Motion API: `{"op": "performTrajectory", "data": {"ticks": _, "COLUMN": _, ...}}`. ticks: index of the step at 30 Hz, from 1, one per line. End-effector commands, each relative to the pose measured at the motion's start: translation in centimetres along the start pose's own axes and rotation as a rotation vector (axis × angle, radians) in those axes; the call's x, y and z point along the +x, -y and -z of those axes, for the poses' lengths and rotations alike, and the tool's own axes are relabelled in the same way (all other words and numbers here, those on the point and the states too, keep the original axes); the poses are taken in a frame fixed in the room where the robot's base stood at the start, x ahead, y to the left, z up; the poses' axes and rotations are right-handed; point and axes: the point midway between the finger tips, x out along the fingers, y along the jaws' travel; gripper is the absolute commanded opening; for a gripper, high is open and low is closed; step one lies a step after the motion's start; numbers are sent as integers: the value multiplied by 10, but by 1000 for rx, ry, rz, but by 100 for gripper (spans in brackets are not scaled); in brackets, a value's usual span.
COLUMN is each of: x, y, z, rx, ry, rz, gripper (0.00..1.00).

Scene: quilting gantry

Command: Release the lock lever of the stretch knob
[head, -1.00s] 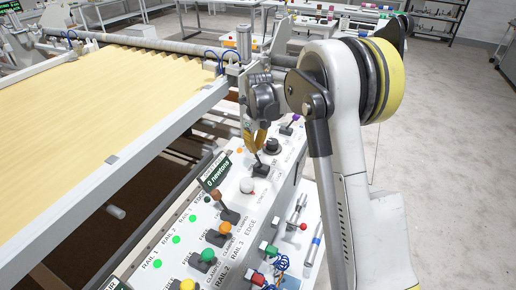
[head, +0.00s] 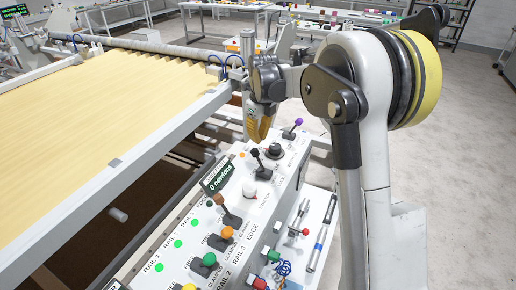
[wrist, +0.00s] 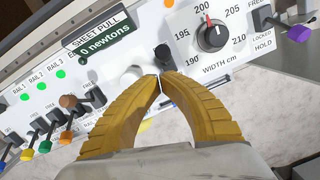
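My gripper (head: 258,138) hangs above the far end of the white control panel, its yellow fingers pointing down. In the wrist view its fingertips (wrist: 160,77) meet with nothing seen between them. Just beyond the tips is a black-tipped lever (wrist: 163,55); in the head view this lever (head: 262,165) stands below the fingers, apart from them, leaning toward the upper left. Beside it is a black dial knob (wrist: 211,36) marked WIDTH cm, its pointer near 200. A purple-tipped lever (wrist: 297,33) stands by FREE and LOCKED HOLD labels.
A white knob (head: 250,189) and a display reading 0 newtons (head: 217,180) are nearby. Brown, orange and green levers (head: 205,262) line the near panel. The quilt frame's rail (head: 150,150) runs along the left. A tool shelf (head: 318,225) lies right.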

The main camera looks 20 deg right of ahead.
Motion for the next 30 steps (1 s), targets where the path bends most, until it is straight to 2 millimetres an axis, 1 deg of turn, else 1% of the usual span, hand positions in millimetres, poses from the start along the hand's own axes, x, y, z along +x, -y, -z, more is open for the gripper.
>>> {"op": "performTrajectory", "data": {"ticks": 1, "x": -11, "y": 0, "z": 0, "rx": 0, "ry": 0, "rz": 0, "gripper": 0}}
{"op": "performTrajectory", "data": {"ticks": 3, "x": -24, "y": 0, "z": 0, "rx": 0, "ry": 0, "rz": 0, "gripper": 0}}
{"op": "performTrajectory", "data": {"ticks": 6, "x": -38, "y": 0, "z": 0, "rx": 0, "ry": 0, "rz": 0, "gripper": 0}}
{"op": "performTrajectory", "data": {"ticks": 9, "x": -46, "y": 0, "z": 0, "rx": 0, "ry": 0, "rz": 0, "gripper": 0}}
{"op": "performTrajectory", "data": {"ticks": 13, "x": -50, "y": 0, "z": 0, "rx": 0, "ry": 0, "rz": 0, "gripper": 0}}
{"op": "performTrajectory", "data": {"ticks": 26, "x": -50, "y": 0, "z": 0, "rx": -3, "ry": 1, "rz": 0, "gripper": 0}}
{"op": "performTrajectory", "data": {"ticks": 29, "x": -55, "y": -5, "z": 4, "rx": -50, "ry": 8, "rz": 6, "gripper": 0}}
{"op": "performTrajectory", "data": {"ticks": 30, "x": -58, "y": -9, "z": 8, "rx": -93, "ry": 14, "rz": 11, "gripper": 0}}
